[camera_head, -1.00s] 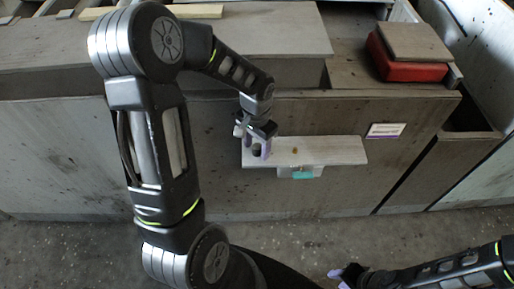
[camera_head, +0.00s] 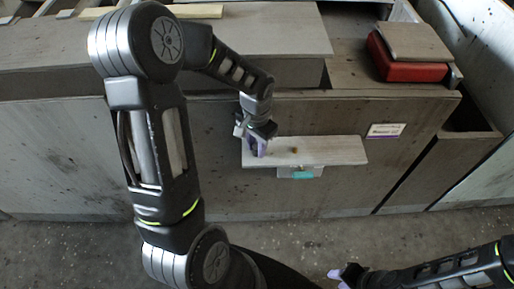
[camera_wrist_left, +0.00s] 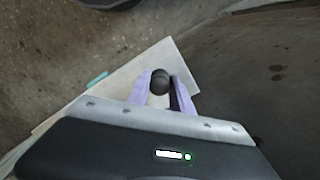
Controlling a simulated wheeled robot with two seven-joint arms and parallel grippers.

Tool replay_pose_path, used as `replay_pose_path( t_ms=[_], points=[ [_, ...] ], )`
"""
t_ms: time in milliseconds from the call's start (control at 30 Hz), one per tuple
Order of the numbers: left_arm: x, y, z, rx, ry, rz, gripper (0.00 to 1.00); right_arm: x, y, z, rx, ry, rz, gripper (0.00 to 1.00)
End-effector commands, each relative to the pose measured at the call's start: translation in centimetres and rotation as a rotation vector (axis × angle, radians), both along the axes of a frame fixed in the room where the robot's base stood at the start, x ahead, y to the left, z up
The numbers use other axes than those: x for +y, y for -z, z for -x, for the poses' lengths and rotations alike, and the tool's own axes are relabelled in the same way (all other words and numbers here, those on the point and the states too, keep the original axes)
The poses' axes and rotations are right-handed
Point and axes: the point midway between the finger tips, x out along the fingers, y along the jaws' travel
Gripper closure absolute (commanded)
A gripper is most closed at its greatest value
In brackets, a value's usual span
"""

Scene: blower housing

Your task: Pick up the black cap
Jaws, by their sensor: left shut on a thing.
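The black cap (camera_wrist_left: 160,80) is small, round and dark. In the left wrist view it sits between the two purple fingertips of my left gripper (camera_wrist_left: 157,92), which is shut on it. In the head view my left gripper (camera_head: 258,147) is at the left end of the pale shelf (camera_head: 330,150), and its fingers hide most of the cap. I cannot tell whether the cap still touches the shelf. My right gripper (camera_head: 345,274) is at the bottom, low over the floor and far from the cap; its jaw opening is unclear.
A small brownish thing (camera_head: 295,150) lies mid-shelf. A clear container with a teal patch (camera_head: 303,174) is under the shelf's front edge. A red box (camera_head: 405,65) stands on the counter at back right. A white label (camera_head: 385,131) is on the cabinet front.

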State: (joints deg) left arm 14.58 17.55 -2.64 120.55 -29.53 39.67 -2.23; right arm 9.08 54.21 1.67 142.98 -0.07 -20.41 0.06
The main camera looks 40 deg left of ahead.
Motion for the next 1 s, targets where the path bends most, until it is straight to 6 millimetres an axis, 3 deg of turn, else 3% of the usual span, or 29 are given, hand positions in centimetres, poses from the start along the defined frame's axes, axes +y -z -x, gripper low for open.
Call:
replay_pose_path(
  t_ms=[333, 567, 767, 1000],
  points=[
    [0.0, -0.4, 0.0, -0.001, 0.0, -0.001, 1.0, 0.0, 0.0, 0.0, 0.0, 0.0, 0.0, 0.66],
    [0.0, -2.2, -0.1, -0.003, 0.0, -0.002, 1.0, 0.0, 0.0, 0.0, 0.0, 0.0, 0.0, 0.66],
    [0.1, -5.5, -0.1, -0.006, -0.001, -0.001, 1.0, 0.0, 0.0, 0.0, 0.0, 0.0, 0.0, 0.66],
    [0.0, -11.2, -0.1, -0.007, 0.0, -0.001, 1.0, 0.0, 0.0, 0.0, 0.0, 0.0, 0.0, 0.66]
  ],
)
